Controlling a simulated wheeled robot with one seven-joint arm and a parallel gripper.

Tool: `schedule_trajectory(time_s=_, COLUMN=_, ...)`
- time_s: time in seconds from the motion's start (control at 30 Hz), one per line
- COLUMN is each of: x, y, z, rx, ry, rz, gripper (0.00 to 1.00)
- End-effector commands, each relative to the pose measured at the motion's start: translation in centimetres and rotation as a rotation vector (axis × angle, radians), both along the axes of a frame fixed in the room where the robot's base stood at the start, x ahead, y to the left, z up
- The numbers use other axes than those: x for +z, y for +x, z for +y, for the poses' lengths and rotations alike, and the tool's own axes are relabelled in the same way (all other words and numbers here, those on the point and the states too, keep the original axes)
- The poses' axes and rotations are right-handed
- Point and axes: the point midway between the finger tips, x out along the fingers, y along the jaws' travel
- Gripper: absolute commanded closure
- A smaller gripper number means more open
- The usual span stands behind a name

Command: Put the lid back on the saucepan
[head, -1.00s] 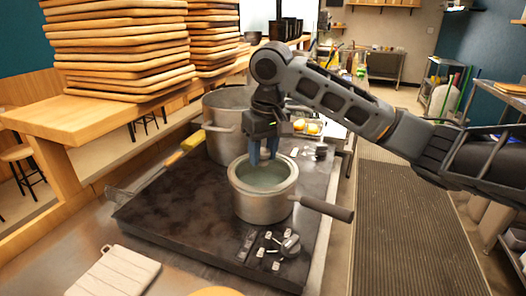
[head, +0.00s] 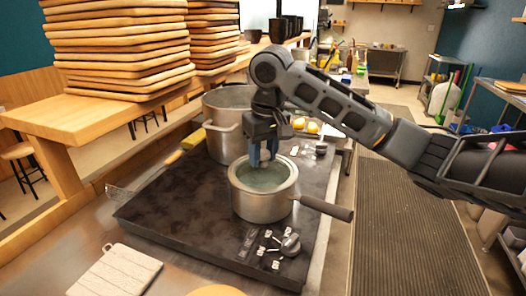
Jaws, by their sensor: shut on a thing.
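The grey metal saucepan (head: 262,207) stands on the dark cooktop, its long handle (head: 327,208) pointing right. A translucent, greenish round surface (head: 270,180) fills its mouth and looks like the glass lid. I cannot tell whether it sits flush on the rim or slightly above it. My gripper (head: 263,158) points down over the back part of the saucepan's mouth, its fingers close together, shut on what appears to be the lid's knob. The fingers hide the knob.
A large pot (head: 222,145) stands close behind the saucepan. A yellow-headed brush (head: 193,139) lies left of it. Control knobs (head: 289,244) are at the cooktop's front. The cooktop's left part (head: 175,205) is clear. Stacked wooden boards (head: 120,50) stand at the back left.

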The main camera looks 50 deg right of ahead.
Motion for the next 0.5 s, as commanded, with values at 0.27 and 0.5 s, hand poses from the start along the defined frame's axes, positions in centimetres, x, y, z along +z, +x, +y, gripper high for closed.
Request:
schedule_trajectory(time_s=0.27, x=0.0, y=0.02, z=-0.05, rx=-0.001, ry=-0.001, rz=-0.001, gripper=1.0)
schedule_trajectory(time_s=0.5, x=0.0, y=0.01, z=-0.06, rx=-0.001, ry=-0.001, rz=-0.001, gripper=0.49)
